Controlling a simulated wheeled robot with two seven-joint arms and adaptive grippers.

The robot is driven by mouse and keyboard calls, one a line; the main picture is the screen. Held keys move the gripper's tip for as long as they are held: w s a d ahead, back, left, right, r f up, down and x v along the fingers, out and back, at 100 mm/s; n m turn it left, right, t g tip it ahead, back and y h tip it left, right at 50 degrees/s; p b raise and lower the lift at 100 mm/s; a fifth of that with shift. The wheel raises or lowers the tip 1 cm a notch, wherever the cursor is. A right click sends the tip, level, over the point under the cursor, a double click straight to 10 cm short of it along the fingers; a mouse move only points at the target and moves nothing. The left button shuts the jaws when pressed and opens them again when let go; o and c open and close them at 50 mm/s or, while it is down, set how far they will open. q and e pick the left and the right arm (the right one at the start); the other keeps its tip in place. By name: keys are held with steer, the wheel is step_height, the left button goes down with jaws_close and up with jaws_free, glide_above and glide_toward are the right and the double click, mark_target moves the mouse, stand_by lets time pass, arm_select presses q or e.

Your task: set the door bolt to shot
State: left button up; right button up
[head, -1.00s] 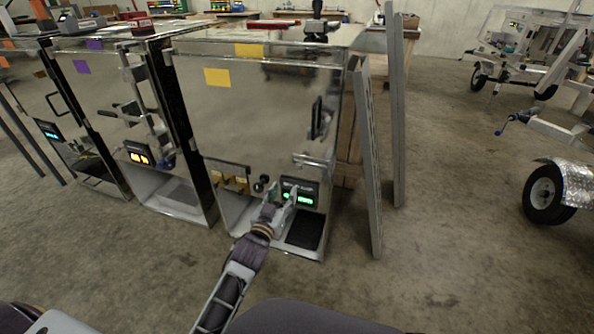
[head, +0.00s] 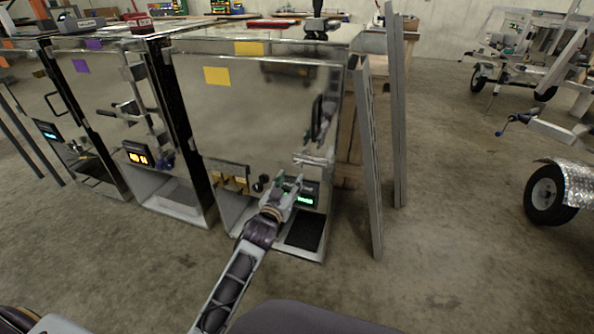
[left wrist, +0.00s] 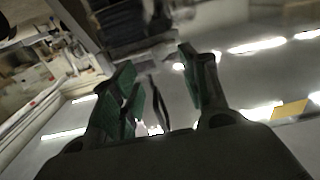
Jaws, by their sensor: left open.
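The nearest metal cabinet has a shiny door (head: 255,115) with a yellow square on it. A silver door bolt (head: 312,160) lies across the door's lower right edge, below a dark upright handle (head: 317,117). I cannot tell the bolt's position. My left gripper (head: 289,181) is open, just below and left of the bolt, in front of the lit green display (head: 306,200); I see no contact. In the left wrist view the open fingers (left wrist: 165,85) point at the blurred reflective door, with a thin dark part between them that I cannot identify. My right gripper is out of view.
A second cabinet (head: 115,105) with an orange display stands to the left. Upright metal rails (head: 369,160) stand close to the right of the nearest cabinet. A trailer wheel (head: 543,194) is at far right. The floor (head: 450,220) between is clear.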

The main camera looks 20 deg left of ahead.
mark_target(299, 166)
arm_select(q)
steer(key=w+b, duration=0.1)
steer(key=w, duration=0.3)
steer(key=shift+w+d, duration=0.1)
steer(key=shift+w, duration=0.8)
steer(key=shift+w+b, duration=0.45)
steer(key=shift+w, duration=0.55)
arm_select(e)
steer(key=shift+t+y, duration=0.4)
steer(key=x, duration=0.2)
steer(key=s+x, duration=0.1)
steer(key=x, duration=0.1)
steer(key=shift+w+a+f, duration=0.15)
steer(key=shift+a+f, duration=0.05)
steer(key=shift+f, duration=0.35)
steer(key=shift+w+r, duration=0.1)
arm_select(q)
jaws_close()
